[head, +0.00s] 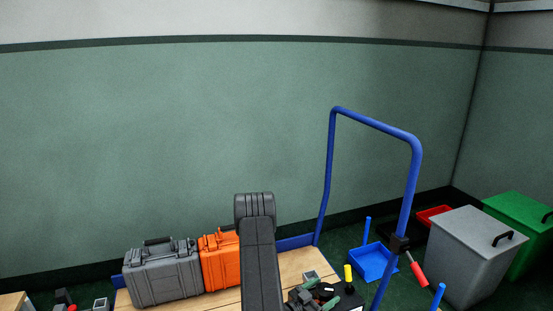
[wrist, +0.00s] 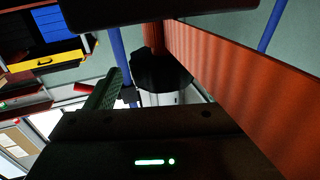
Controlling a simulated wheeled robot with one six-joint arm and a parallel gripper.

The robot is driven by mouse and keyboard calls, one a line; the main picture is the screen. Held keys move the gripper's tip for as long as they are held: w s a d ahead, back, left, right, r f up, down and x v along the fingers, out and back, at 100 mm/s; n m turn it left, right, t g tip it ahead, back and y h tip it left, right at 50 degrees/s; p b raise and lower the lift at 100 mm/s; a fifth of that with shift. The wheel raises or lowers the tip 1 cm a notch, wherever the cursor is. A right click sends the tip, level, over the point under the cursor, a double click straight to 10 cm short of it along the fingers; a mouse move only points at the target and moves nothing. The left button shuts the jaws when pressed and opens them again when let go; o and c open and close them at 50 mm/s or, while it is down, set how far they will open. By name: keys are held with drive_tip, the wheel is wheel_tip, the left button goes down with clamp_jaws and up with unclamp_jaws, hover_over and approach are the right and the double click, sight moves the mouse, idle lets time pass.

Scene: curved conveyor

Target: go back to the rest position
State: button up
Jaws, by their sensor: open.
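My gripper (wrist: 150,92) shows at close range in the wrist view, with its dark body and green light along the bottom. Its jaws are open, and I see nothing held between them. A ribbed finger stands left of the middle; the other finger is hard to make out. A large orange-red ribbed surface (wrist: 265,85) fills the right side of the wrist view, very close; I cannot tell what it belongs to.
In the head view, a grey case (head: 163,275) and an orange case (head: 220,262) stand on a wooden-topped cart (head: 296,262) with a blue handle (head: 375,123). Right of it are a blue tray (head: 372,263), a grey bin (head: 470,255) and a green bin (head: 525,235). A green wall stands behind.

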drive_tip(key=p+v, duration=0.2)
drive_tip(key=v, duration=0.8)
drive_tip(key=shift+s, duration=0.25)
drive_tip(key=shift+a+r, duration=0.1)
drive_tip(key=shift+a, duration=0.05)
